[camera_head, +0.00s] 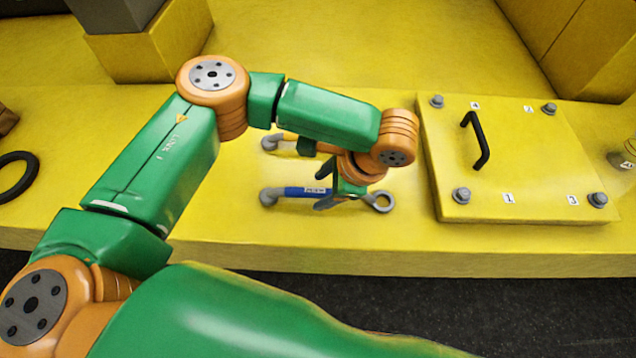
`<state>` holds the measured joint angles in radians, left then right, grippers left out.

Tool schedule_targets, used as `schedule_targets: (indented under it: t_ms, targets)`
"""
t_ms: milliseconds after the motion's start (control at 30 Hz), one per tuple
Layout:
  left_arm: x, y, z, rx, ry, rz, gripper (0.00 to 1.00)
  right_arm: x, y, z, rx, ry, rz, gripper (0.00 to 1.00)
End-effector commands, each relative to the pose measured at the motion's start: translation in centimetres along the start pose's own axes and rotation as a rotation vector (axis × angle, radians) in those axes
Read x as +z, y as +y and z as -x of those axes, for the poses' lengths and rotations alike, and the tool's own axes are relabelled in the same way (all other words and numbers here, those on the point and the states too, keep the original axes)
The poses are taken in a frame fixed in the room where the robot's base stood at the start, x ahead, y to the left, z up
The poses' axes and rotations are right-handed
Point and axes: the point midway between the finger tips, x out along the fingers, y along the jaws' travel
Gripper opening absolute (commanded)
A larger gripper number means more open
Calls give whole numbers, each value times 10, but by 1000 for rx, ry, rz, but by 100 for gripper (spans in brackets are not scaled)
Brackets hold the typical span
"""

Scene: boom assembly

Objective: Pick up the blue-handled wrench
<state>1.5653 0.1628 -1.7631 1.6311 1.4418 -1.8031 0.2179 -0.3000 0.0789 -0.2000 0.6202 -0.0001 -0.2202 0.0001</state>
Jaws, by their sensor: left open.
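The blue-handled wrench (293,192) lies on the yellow surface, left of the bolted plate. Its ring end (379,201) points right, and its grey bent end points left. The gripper and wrist hide part of the wrench's shaft. My right gripper is not in view.
A second tool with an orange handle (290,138) lies just behind, partly hidden by my arm. A bolted yellow plate (545,170) with a black handle (477,140) is at the right. A black ring (28,176) lies at the far left. The front edge drops to dark floor.

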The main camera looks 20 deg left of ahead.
Motion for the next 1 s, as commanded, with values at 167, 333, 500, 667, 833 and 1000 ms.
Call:
schedule_targets:
  t_ms: [167, 333, 500, 667, 833, 1000]
  targets:
    - [1, -1, -24, 1, 0, 0, 62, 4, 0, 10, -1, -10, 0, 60]
    - [0, -1, -27, 0, 2, -1, 62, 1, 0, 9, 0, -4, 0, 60]
    - [0, -1, -27, 0, 2, -1, 27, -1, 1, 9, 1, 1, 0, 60]
    - [0, -1, -27, 0, 2, -1, 0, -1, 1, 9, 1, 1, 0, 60]
    - [0, -1, -26, 0, 2, -1, 0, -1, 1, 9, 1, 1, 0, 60]
    - [0, -1, -26, 0, 2, -1, 0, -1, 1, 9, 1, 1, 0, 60]
